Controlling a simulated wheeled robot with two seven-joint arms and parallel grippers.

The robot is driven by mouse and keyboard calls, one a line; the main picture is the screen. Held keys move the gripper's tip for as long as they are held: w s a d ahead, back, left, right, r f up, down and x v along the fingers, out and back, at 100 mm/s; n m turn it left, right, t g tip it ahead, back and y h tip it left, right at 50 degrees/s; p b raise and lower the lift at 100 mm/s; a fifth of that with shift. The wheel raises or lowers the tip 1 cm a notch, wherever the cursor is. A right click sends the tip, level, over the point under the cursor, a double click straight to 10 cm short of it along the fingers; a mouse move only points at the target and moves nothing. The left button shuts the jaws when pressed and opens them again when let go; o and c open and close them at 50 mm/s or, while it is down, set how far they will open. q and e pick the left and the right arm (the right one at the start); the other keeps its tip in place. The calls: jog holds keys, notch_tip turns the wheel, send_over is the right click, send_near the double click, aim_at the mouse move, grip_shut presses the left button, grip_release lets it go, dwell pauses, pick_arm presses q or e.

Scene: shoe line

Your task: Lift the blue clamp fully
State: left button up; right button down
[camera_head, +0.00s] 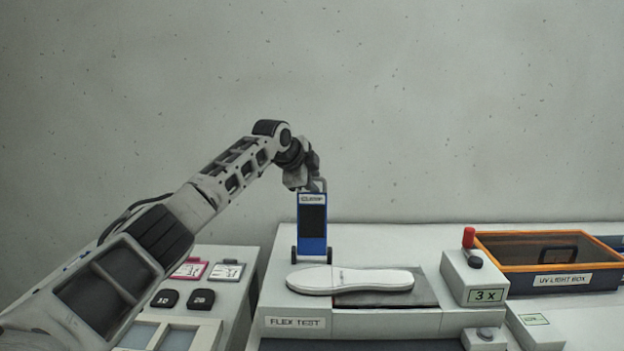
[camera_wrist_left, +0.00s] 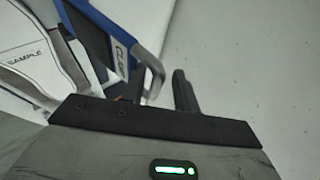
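The blue clamp (camera_head: 312,241) stands upright at the back of the flex test station, behind the white shoe sole (camera_head: 350,280). It has a dark front panel and a grey handle at its top. My left gripper (camera_head: 313,185) is at that handle. In the left wrist view, the clamp's blue side (camera_wrist_left: 108,30) and the bent handle bar (camera_wrist_left: 153,72) show. The bar lies between the two dark fingers of my left gripper (camera_wrist_left: 160,90), with a gap to the right-hand finger. The fingers look open around the bar. My right gripper is in neither view.
The flex test station (camera_head: 390,322) carries the sole on a dark pad. To its right are a box with a red knob (camera_head: 468,238) and the orange-rimmed UV light box (camera_head: 490,250). Dark tokens (camera_head: 200,299) lie on the left bench. Bare wall is behind.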

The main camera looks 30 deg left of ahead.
pick_arm(q)
jog(key=shift+s, duration=0.1)
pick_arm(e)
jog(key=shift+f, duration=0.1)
pick_arm(q)
jog(key=shift+s+d+r, duration=0.1)
jog(key=shift+s+r, duration=0.1)
jog(key=shift+s, duration=0.05)
jog(key=b+v, duration=0.3)
jog(key=v, duration=1.2)
jog(key=shift+r, duration=0.2)
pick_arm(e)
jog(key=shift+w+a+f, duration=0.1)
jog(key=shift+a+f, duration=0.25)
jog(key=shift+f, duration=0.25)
